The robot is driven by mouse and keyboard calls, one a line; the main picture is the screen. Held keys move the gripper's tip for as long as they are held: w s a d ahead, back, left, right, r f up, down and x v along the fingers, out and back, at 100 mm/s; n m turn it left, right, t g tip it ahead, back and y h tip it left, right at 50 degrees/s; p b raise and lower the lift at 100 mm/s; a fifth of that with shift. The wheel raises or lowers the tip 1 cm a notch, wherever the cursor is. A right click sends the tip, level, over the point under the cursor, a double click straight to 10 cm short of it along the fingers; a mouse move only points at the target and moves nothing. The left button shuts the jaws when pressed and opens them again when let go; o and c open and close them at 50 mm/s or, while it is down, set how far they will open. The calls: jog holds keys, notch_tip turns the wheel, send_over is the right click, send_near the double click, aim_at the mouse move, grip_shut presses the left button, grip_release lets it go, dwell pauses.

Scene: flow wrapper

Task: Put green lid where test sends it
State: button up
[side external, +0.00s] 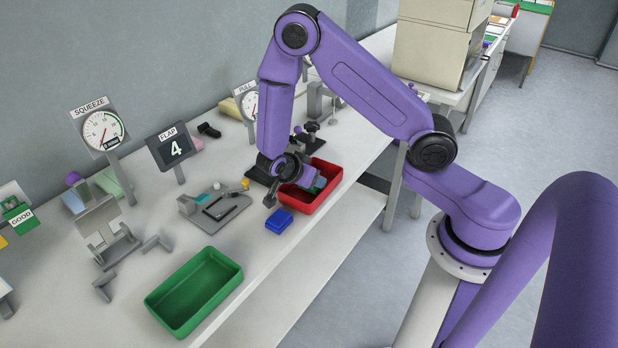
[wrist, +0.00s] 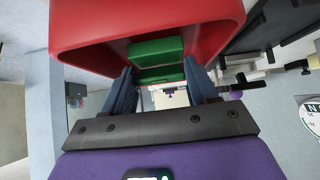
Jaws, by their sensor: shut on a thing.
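The green lid (wrist: 156,48) is between the two fingers of my gripper (wrist: 158,74), which is shut on it, in the wrist view. A green part of it (side external: 319,183) also shows in the side external view, against the red tray (side external: 325,195). The red tray's wall (wrist: 90,30) fills the top of the wrist view, close around the lid. Whether the lid touches the tray is not clear. The "FLAP" display (side external: 171,147) reads 4. A squeeze gauge (side external: 102,130) and a partly hidden pull gauge (side external: 250,103) stand on the bench.
An empty green tray (side external: 195,290) is at the bench's front edge. A small blue block (side external: 279,221) lies beside the red tray. A grey fixture (side external: 215,210) stands mid-bench. A "GOOD" sign (side external: 20,217) is at far left. Bare bench lies between the fixture and green tray.

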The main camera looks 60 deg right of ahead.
jog(key=shift+f, duration=0.25)
jog(key=o, duration=0.8)
jog(key=shift+r, duration=0.1)
